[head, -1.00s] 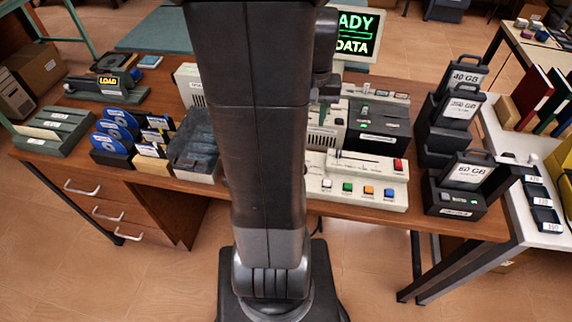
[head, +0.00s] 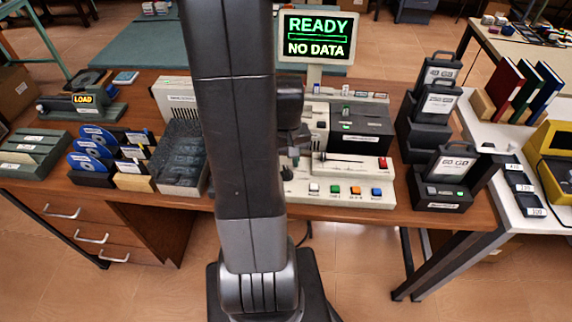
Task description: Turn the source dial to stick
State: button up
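The console (head: 340,200) is a cream unit on the desk with a slider and a row of white, green, orange and blue buttons. No dial marked source or stick can be made out. My gripper (head: 296,144) is a dark shape just above that end, partly behind my arm. Its fingers are not clear, and whether it touches anything cannot be told. The screen (head: 317,38) reads READY, NO DATA.
My arm covers the desk's middle. To the left stand a grey bin (head: 180,160), blue discs (head: 95,160) in holders and a LOAD device (head: 84,105). To the right are black drive units (head: 440,195) and a white side table (head: 540,225).

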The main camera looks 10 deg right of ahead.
jog(key=shift+f, duration=0.9)
grip_shut()
